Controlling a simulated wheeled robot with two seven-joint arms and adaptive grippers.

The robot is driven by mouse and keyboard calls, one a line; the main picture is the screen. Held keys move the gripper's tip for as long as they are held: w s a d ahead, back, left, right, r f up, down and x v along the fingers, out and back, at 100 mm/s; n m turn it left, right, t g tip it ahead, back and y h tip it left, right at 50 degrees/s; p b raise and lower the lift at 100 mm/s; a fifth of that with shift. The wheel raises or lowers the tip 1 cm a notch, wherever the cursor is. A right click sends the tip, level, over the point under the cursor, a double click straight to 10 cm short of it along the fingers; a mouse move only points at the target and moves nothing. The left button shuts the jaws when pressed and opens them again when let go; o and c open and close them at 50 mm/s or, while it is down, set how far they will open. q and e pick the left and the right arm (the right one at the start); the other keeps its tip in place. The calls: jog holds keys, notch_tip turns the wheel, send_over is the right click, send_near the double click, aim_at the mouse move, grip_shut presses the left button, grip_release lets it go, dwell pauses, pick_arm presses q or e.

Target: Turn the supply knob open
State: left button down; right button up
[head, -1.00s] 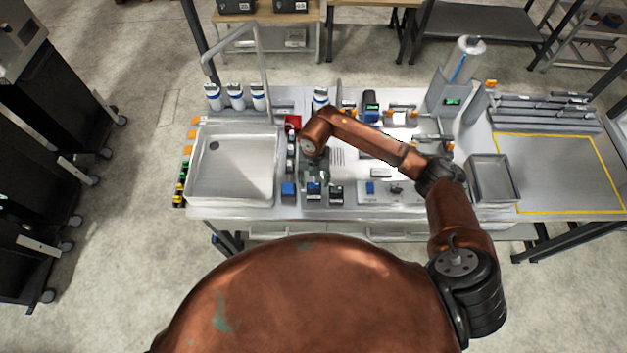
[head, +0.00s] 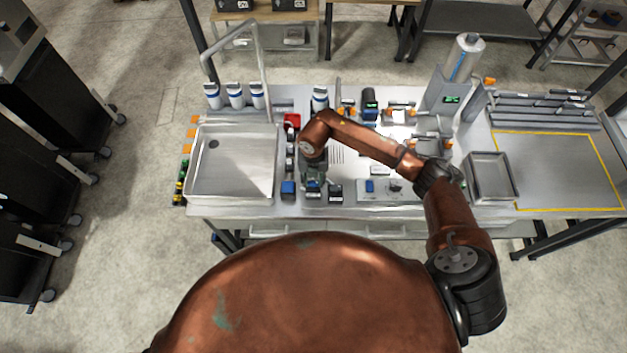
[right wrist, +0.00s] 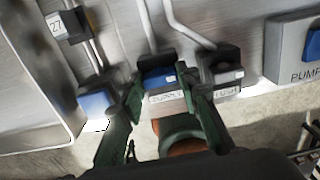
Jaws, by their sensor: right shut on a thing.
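The supply knob (right wrist: 158,77) is a blue-topped block with a dark part behind it and a "SUPPLY" label in front, seen in the right wrist view. My right gripper (right wrist: 166,88) has its green fingers on either side of this knob and is shut on it. In the head view my right gripper (head: 313,172) reaches down over the front row of valves, and the supply knob (head: 314,190) shows just below it. The exact angle of the knob is hard to read. My left gripper is not in view.
A blue valve block (head: 288,188) stands close on the left and a dark flush block (head: 336,191) close on the right. The pump panel (head: 372,190) with a blue switch is farther right. A sink basin (head: 232,165) lies left, a grey tray (head: 492,178) right.

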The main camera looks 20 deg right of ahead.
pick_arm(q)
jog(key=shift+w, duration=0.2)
pick_arm(e)
jog(key=shift+c, duration=0.7)
jog(key=shift+f+n+b, duration=0.15)
jog(key=shift+n+b, duration=0.75)
jog(key=shift+b, duration=0.15)
jog(key=n+b, duration=1)
jog(key=b, duration=0.1)
jog(key=shift+f+n, duration=0.1)
jog(key=shift+n, duration=0.2)
jog(key=n+b, duration=0.2)
jog(key=n, duration=0.1)
jog(key=shift+b, duration=0.35)
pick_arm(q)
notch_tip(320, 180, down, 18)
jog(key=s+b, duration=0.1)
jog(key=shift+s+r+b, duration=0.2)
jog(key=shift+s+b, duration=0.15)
pick_arm(e)
jog(key=shift+r+n, duration=0.2)
jog(key=shift+n, duration=1.1)
jog(key=o, duration=1.2)
jog(key=shift+c, duration=0.2)
